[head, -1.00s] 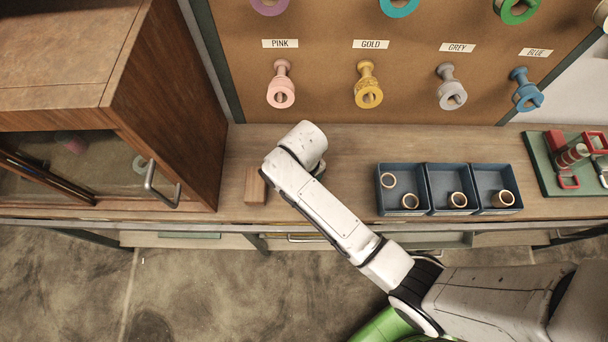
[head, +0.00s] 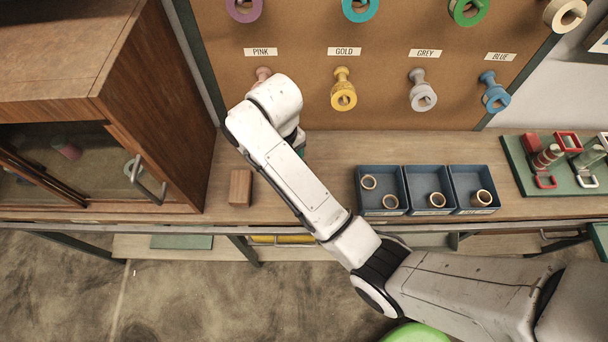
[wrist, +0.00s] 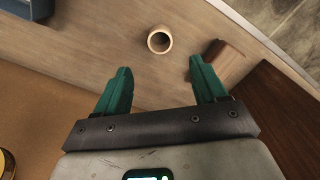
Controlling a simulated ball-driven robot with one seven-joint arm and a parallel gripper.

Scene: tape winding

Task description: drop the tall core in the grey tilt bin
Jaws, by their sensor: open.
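A hollow tan core (wrist: 160,40) stands on the bench in the wrist view, ahead of my gripper and roughly in line with the gap between its fingers. It looks like the tall core, though its height is hard to judge from above. My gripper (wrist: 158,66) is open with its green fingers apart and nothing between them. In the head view my arm hides the core and most of the gripper. I cannot clearly identify the grey tilt bin; a greyish front (head: 425,242) shows below the bench, partly behind my arm.
A wooden block (wrist: 228,60) is close to the core, also seen in the head view (head: 240,187). Three blue trays (head: 381,205) hold short rings. A cabinet (head: 150,110) stands left, a pegboard (head: 380,90) behind. A green-based rack (head: 575,190) is at right.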

